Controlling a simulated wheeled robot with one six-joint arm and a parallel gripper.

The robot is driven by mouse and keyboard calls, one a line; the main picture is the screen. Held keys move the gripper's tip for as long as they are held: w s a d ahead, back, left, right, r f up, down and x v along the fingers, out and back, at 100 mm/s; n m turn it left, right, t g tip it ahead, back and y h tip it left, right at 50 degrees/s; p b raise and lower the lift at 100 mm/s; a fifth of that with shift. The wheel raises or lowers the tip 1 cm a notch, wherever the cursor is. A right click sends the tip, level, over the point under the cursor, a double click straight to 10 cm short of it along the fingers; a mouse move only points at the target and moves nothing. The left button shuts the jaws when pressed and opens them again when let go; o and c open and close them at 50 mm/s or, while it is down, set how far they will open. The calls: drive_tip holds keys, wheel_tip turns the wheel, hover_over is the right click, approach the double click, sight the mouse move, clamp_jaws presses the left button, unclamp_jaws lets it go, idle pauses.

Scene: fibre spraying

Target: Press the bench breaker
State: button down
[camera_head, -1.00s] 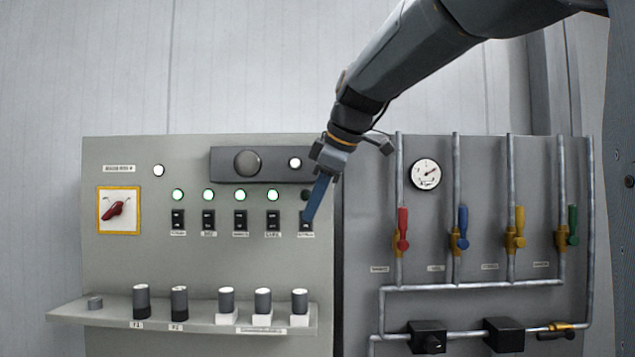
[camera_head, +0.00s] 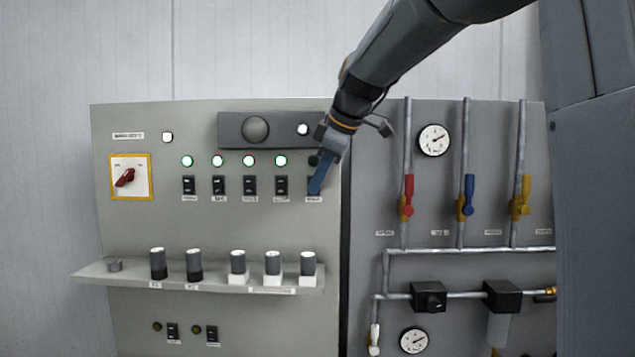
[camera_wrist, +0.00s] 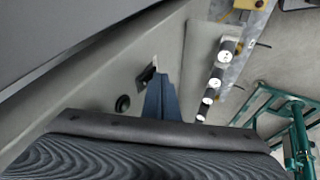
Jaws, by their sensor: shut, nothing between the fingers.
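A row of black breaker switches runs across the grey panel, including one (camera_head: 281,185) at the right of the visible ones. The labels are too small to read, so I cannot tell which is the bench breaker. My gripper (camera_head: 315,190) is shut and empty, its blue fingers pointing down over the rightmost switch of the row and mostly hiding it. In the wrist view the blue fingers (camera_wrist: 160,98) are close beside a black switch (camera_wrist: 147,76); contact is unclear. Two more switches, left (camera_head: 172,333) and right (camera_head: 212,336), sit lower, below the shelf, beside unlit lamps.
Green-white lamps (camera_head: 218,161) are lit above the other switches; the lamp (camera_head: 314,160) above the rightmost is dark. A shelf (camera_head: 90,277) with several cylinders juts out below. Pipes, a gauge (camera_head: 433,140) and a red valve (camera_head: 408,195) stand right. A rotary switch (camera_head: 130,177) is left.

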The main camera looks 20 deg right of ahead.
drive_tip(key=shift+w+f+b, duration=0.15)
drive_tip(key=shift+f+b, duration=0.05)
drive_tip(key=shift+b, duration=0.65)
drive_tip(key=shift+r, duration=0.25)
drive_tip(key=shift+r+p, duration=0.7)
drive_tip(key=s+r+b, duration=0.3)
drive_tip(key=s+r, duration=0.5)
drive_tip(key=s, duration=0.1)
drive_tip(key=shift+d+r+b, duration=0.35)
drive_tip(key=shift+d+r, duration=0.05)
drive_tip(key=shift+d, duration=0.05)
drive_tip(key=shift+s, duration=0.1)
